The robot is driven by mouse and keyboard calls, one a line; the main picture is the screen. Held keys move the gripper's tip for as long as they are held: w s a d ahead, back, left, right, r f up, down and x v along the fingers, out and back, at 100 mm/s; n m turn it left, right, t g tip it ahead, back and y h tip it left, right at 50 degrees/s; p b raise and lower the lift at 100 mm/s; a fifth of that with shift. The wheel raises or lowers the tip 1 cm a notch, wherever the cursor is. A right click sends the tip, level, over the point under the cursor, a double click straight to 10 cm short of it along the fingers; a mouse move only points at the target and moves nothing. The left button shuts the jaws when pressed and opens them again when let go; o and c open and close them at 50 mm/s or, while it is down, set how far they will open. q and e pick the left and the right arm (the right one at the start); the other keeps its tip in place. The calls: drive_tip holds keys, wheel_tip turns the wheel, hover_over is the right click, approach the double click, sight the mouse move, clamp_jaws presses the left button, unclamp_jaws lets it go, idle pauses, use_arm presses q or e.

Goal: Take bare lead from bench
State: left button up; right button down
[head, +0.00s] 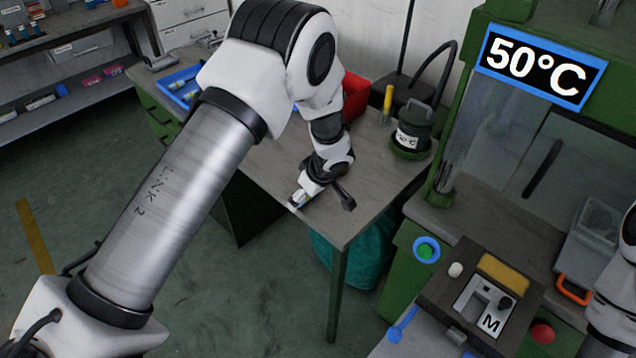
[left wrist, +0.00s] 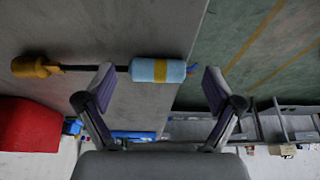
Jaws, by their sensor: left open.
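A lead lies on the grey bench (head: 375,180). In the left wrist view it has a yellow end piece (left wrist: 35,67), a short dark cable and a light blue cylinder (left wrist: 157,71) with a yellow band. My left gripper (left wrist: 158,82) is open, with one finger on each side of the blue cylinder in that view. I cannot tell whether the fingers touch it. In the head view my left gripper (head: 322,195) is low over the bench's front corner, and it hides most of the lead. My right gripper does not show; only part of my right arm is at the right edge.
The green press with a 50°C display (head: 540,68) stands at right.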

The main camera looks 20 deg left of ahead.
use_arm(q)
drive_tip(key=shift+w+f, duration=0.3)
drive_tip(key=shift+f, duration=0.05)
drive_tip(key=shift+s+d+r, duration=0.15)
drive_tip(key=shift+c, duration=0.6)
drive_tip(key=shift+s, duration=0.15)
drive_tip(key=c, duration=1.1)
drive_tip(key=shift+r, duration=0.1)
